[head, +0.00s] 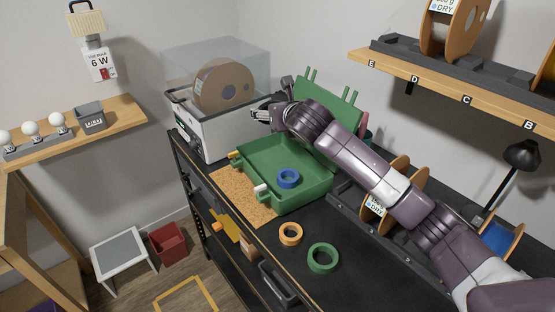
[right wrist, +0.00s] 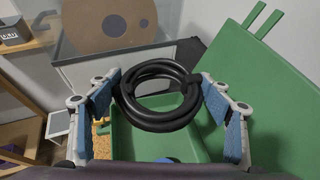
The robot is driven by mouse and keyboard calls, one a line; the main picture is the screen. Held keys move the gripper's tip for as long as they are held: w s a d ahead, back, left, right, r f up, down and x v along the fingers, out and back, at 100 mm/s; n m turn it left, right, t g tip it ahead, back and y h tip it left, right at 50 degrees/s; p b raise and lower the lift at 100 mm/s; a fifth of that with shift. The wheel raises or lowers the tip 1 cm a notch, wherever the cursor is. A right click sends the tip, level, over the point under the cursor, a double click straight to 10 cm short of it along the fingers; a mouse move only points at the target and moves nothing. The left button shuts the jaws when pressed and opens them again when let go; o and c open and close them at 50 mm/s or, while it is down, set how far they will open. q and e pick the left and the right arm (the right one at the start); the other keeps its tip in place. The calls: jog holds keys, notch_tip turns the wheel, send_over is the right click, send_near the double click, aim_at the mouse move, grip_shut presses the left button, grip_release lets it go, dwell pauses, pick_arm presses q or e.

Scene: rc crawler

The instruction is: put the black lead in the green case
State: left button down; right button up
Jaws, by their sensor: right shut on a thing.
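The black lead (right wrist: 158,118) is a coiled loop held between the blue-padded fingers of my right gripper (right wrist: 160,88). In the head view my right gripper (head: 264,114) is above the back left part of the green case; I cannot make out the lead clearly there. The green case (head: 262,158) lies open on the black worktop, with its lid (head: 338,103) raised at the back. In the right wrist view the case floor (right wrist: 128,142) shows below the lead. A blue tape roll (head: 288,178) is inside the case. My left gripper is not in view.
An orange tape roll (head: 290,234) and a green tape roll (head: 323,258) lie on the worktop in front of the case. A 3D printer (head: 203,133) stands behind left. Spools (head: 378,211) stand on the right, and a wall shelf (head: 450,88) hangs above.

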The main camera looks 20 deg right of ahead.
notch_tip(320, 180, down, 12)
jog(key=shift+r+p, duration=0.1)
jog(key=shift+p, duration=0.45)
jog(key=shift+f, duration=2.05)
jog(key=shift+f, duration=0.1)
jog(key=shift+f, duration=0.15)
jog(key=o, duration=1.1)
jog(key=shift+f, duration=0.1)
jog(key=shift+o, duration=0.7)
